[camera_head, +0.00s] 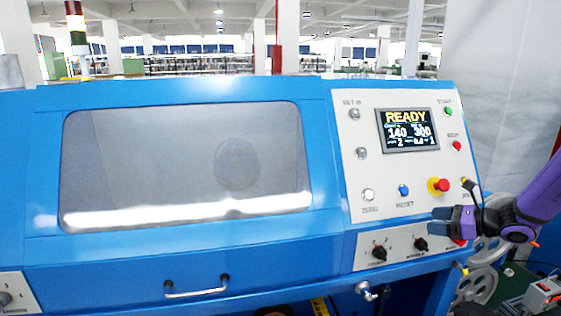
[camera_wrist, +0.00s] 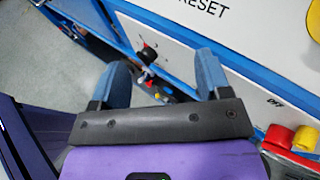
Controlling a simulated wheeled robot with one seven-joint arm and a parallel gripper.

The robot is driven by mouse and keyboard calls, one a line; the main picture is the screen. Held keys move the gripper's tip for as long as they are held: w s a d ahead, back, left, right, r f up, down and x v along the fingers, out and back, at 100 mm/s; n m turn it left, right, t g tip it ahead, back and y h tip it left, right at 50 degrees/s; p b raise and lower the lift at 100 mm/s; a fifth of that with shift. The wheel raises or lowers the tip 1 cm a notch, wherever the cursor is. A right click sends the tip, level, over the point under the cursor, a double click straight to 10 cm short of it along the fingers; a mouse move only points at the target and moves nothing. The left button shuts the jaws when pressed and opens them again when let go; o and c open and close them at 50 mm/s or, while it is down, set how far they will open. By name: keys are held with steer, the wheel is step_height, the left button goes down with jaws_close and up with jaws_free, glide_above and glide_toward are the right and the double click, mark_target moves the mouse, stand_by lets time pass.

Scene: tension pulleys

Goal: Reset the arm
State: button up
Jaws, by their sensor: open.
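My purple arm comes in from the right in the head view. My gripper (camera_head: 440,218) is in front of the lower right of the machine's control panel, by the knobs. In the wrist view my gripper (camera_wrist: 166,82) shows two blue fingers spread apart with nothing between them. The fingers point toward the machine's lower edge, and a black knob or fitting (camera_wrist: 147,55) shows beyond the gap. Whether the gripper touches the panel cannot be told.
The blue machine (camera_head: 180,250) has a window, a door handle (camera_head: 196,292) and a panel with a READY screen (camera_head: 407,130). A red emergency button (camera_head: 441,185) sits just above my gripper. Pulley wheels (camera_head: 475,285) stand at the lower right. A red part (camera_wrist: 305,138) lies close at the right.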

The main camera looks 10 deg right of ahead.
steer(key=s+a+r+n+g+h, duration=0.1)
steer(key=s+a+r+n+g, duration=0.35)
steer(key=a+r+n, duration=0.35)
steer(key=s+a+r+n+g+h, duration=0.2)
steer(key=s+a+r+n+g, duration=0.25)
steer(key=a, duration=0.55)
steer(key=s+a+r+n+t+h, duration=0.1)
steer(key=s+a+r+n+h, duration=0.1)
steer(key=s+n, duration=0.5)
steer(key=s+a+r+n+t+h, duration=0.1)
steer(key=s+r+n+t+h, duration=0.1)
steer(key=s+r+n+h, duration=0.2)
steer(key=shift+s+a+r+n+t+h, duration=0.35)
steer(key=shift+s+r+n, duration=1.3)
steer(key=shift+s, duration=2.4)
